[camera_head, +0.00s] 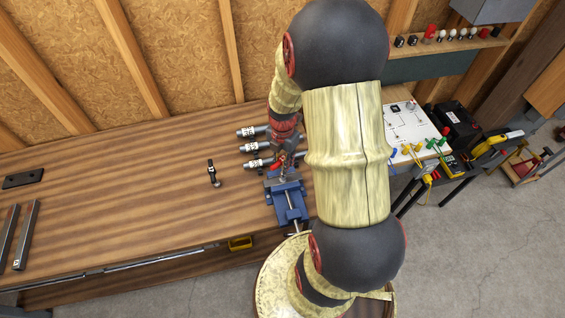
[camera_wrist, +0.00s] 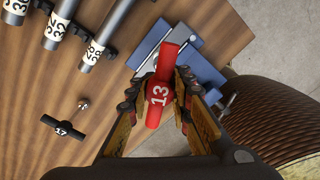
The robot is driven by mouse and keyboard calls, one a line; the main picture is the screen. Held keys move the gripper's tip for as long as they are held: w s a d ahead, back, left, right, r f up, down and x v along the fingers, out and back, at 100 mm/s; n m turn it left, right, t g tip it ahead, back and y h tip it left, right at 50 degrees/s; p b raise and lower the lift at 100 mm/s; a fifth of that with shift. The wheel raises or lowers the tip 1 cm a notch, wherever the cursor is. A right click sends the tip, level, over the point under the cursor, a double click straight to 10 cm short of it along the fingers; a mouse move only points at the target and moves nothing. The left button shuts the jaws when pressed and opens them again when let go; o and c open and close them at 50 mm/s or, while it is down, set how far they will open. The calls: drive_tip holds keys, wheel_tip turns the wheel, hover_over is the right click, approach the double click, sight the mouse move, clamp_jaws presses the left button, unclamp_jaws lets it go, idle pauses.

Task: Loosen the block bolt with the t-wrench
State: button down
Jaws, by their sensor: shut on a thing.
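A red t-wrench marked 13 (camera_wrist: 160,92) is in my gripper (camera_wrist: 158,86), whose two fingers are shut on its crossbar from both sides. The wrench's shank is hidden below the bar. My gripper is over the blue vise (camera_head: 289,203), which also shows in the wrist view (camera_wrist: 207,74) under and beyond the wrench. The block and its bolt are hidden by the wrench and fingers, so I cannot tell whether the wrench sits on the bolt. A black t-handled tool marked 17 (camera_wrist: 64,131) stands apart on the bench, also seen in the head view (camera_head: 212,172).
Several numbered grey tubes (camera_wrist: 93,50) lie beside the vise on the wooden bench (camera_head: 120,180). Two metal bars (camera_head: 25,237) and a black plate (camera_head: 22,178) lie at far left. A white panel (camera_head: 405,125) is on the right. The bench's middle left is mostly clear.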

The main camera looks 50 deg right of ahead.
sight(283, 158)
drive_tip(key=shift+r, duration=0.15)
drive_tip(key=shift+r+p, duration=1.45)
drive_tip(key=shift+r, duration=0.45)
drive_tip(key=shift+d+f, duration=0.1)
drive_tip(key=shift+f, duration=0.05)
